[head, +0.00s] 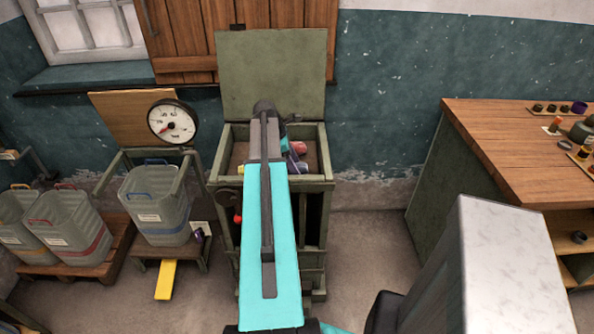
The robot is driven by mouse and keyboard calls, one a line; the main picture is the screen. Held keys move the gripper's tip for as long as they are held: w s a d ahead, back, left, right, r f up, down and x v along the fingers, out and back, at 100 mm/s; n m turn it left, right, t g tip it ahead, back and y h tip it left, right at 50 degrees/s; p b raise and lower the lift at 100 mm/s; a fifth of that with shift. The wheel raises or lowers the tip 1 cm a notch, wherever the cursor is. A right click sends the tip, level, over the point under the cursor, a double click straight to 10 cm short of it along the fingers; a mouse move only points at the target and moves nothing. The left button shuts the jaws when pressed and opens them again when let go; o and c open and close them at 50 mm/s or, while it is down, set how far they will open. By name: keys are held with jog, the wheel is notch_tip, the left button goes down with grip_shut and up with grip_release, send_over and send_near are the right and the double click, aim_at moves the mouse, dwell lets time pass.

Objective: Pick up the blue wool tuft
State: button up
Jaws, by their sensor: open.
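I cannot make out a blue wool tuft for certain. A green wooden bin (325,160) stands open in front of me, its lid (270,75) raised against the wall. Inside it, right of my arm, lie a pinkish-red piece (298,147) and a small bluish-purple patch, too small to identify. A bit of yellow (240,168) shows at the left of my arm. My arm reaches over the bin, with its wrist above the bin's back part. My gripper is hidden behind the arm, and the arm covers the middle of the bin.
A round dial gauge (172,121) and a grey tub (156,205) on a stand are left of the bin. More tubs sit on a pallet (85,255) further left. A wooden workbench (520,140) with small items is at right. Floor between bin and bench is clear.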

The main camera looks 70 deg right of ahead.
jog(key=shift+c, duration=0.2)
jog(key=c, duration=1.1)
jog(key=shift+o, duration=0.2)
jog(key=shift+r, duration=0.1)
notch_tip(320, 180, up, 10)
jog(key=b, duration=0.2)
dwell(0.5)
